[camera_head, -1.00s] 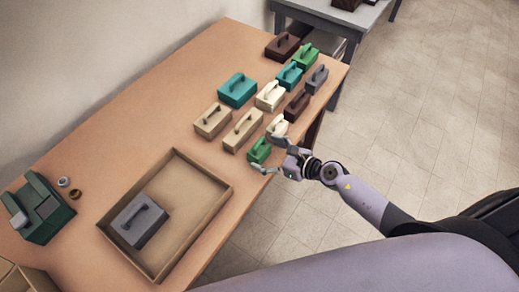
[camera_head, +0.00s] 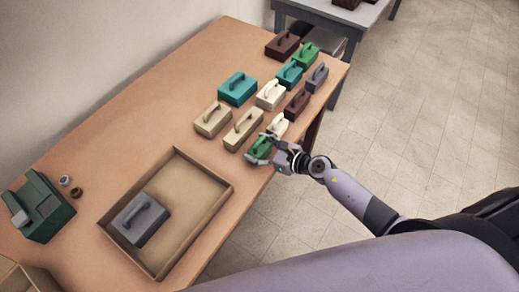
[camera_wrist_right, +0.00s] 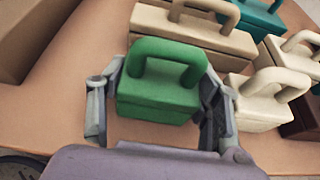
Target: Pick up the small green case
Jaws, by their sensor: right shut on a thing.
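The small green case (camera_head: 259,150) stands upright at the front edge of the wooden table, partly hidden by my right gripper (camera_head: 268,148) in the head view. In the right wrist view the green case (camera_wrist_right: 158,95) sits between the two fingers of my right gripper (camera_wrist_right: 160,110), with its arched handle up. The fingers are shut on its sides. The case appears to rest on the table. Another green case (camera_head: 306,55) stands at the far end of the table. My left gripper is not in view.
A cream case (camera_head: 277,126) and a beige case (camera_head: 243,130) stand close behind the held case. Several other cases fill the table's far part. A shallow tray (camera_head: 215,205) holding a grey case (camera_head: 139,220) lies to the left. A dark green machine (camera_head: 45,212) stands at far left.

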